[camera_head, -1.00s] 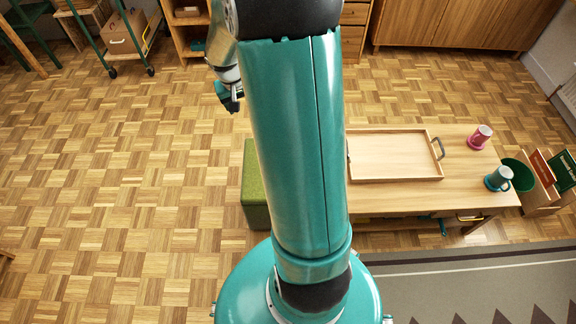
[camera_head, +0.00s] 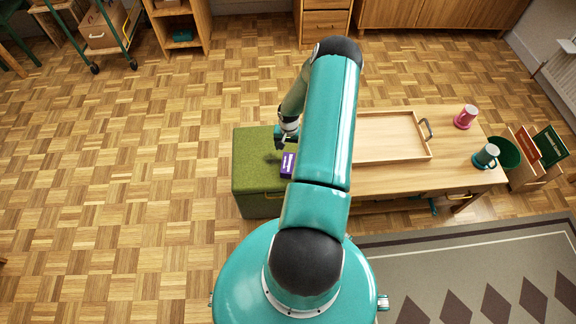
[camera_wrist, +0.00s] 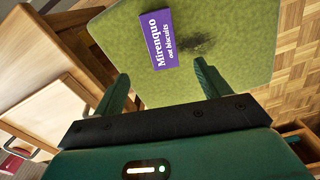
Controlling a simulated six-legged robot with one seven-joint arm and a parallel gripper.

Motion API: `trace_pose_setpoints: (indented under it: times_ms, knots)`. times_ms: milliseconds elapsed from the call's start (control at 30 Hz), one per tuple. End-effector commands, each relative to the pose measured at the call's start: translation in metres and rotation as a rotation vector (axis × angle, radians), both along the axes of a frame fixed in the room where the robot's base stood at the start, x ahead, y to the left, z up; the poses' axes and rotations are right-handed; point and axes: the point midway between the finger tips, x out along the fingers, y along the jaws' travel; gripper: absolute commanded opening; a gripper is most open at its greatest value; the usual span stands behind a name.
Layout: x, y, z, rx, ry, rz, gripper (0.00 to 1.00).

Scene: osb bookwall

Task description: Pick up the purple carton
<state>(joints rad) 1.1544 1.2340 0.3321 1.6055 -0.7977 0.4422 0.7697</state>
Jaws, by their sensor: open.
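The purple carton (camera_head: 288,165) lies on the green felt-topped box (camera_head: 258,150), near its right edge and partly hidden by my arm in the head view. In the wrist view the carton (camera_wrist: 163,38) shows white lettering reading "Mirenquo oat biscuits". My gripper (camera_head: 281,146) is above the green top, just behind the carton in the head view. In the wrist view its two dark green fingers (camera_wrist: 160,82) are apart with nothing between them. The carton is beyond the fingertips, between their lines, and tilted in the picture.
A low wooden table (camera_head: 462,180) stands right beside the green box. A dark smudge (camera_wrist: 197,43) is on the green top beside the carton. The floor at left is clear.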

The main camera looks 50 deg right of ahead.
Motion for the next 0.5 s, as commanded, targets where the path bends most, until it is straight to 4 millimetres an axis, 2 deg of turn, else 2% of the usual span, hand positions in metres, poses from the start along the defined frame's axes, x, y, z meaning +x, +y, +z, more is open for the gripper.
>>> trace_pose_setpoints:
  times_ms: [300,500]
  knots:
    - [0.000,0.001,-0.057,0.002,0.001,-0.001,0.75]
    - [0.000,0.001,-0.074,0.000,0.001,0.001,0.75]
